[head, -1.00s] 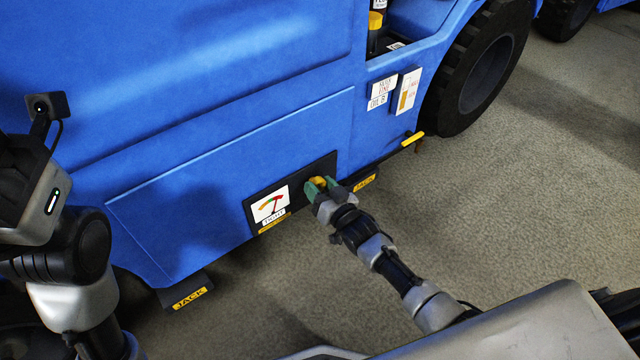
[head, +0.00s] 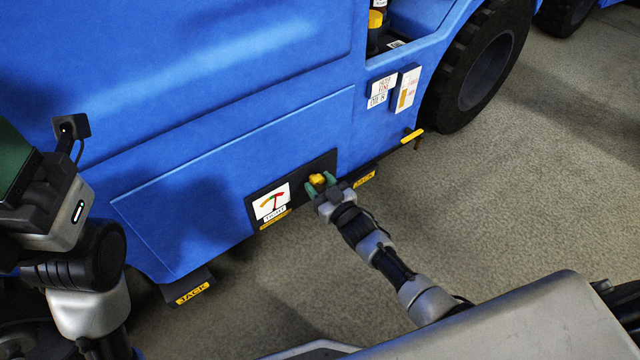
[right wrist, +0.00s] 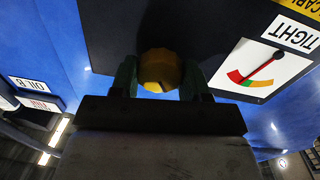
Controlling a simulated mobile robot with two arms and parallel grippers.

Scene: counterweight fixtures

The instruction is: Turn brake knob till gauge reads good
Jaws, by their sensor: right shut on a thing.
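The yellow brake knob (head: 317,180) sits on a black panel low on the blue machine. It also shows in the right wrist view (right wrist: 158,70). My right gripper (head: 319,185) has its green fingers on either side of the knob and is shut on it. The gauge (head: 270,203) is left of the knob, white with a coloured arc and a label reading TIGHT. In the right wrist view the gauge (right wrist: 262,70) is upside down, and its needle points toward the red part, near the green. My left gripper (head: 15,165) is cut off at the left edge.
The blue machine body (head: 230,150) fills the back. Yellow JACK labels (head: 193,293) mark feet at its lower edge. A black wheel (head: 485,70) and white tags (head: 407,90) are to the right. Grey floor (head: 520,200) is open at the right.

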